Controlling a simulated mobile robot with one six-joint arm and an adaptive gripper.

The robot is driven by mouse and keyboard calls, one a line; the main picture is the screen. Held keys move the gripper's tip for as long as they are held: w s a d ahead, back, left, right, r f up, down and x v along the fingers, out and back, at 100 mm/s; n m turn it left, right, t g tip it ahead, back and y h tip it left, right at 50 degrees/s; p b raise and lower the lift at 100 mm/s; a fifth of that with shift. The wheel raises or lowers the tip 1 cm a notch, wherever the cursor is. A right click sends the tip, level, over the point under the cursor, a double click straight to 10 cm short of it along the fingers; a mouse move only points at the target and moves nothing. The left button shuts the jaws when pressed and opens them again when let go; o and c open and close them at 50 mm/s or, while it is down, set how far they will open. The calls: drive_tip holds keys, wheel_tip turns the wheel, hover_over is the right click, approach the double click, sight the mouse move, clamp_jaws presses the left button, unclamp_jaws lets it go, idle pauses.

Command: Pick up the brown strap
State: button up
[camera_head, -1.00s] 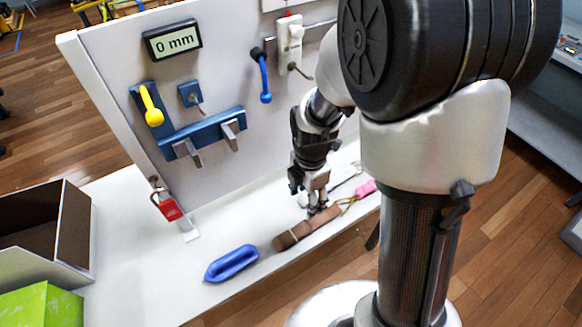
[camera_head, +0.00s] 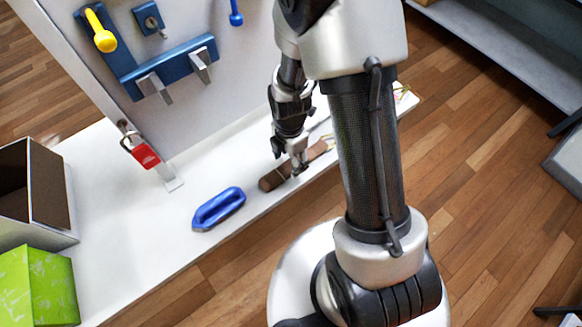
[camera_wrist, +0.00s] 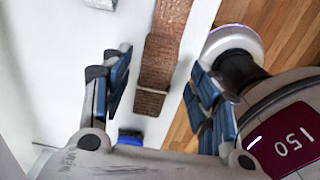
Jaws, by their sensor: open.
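The brown strap (camera_head: 276,179) lies on the white shelf near its front edge, part of it hidden by my gripper and arm. My gripper (camera_head: 298,172) is pointed down at the strap. In the wrist view the strap (camera_wrist: 157,65) runs between the fingers of my open gripper (camera_wrist: 160,95), with gaps to both sides. It is woven, with a band across it near the end. I cannot tell how high the fingertips are above the shelf.
A blue handle (camera_head: 218,208) lies on the shelf left of the strap. A red padlock (camera_head: 145,154) hangs at the wall panel. An open box (camera_head: 48,200) and a green box (camera_head: 50,285) stand at the left. The shelf's front edge (camera_head: 205,250) drops to the floor.

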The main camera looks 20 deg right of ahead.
sight(289, 166)
wheel_tip(289, 166, down, 4)
drive_tip(key=shift+a+f+b, duration=0.1)
drive_tip(key=shift+a+b, duration=0.05)
drive_tip(key=shift+b, duration=0.6)
clamp_jaws()
drive_tip(key=shift+r, duration=0.2)
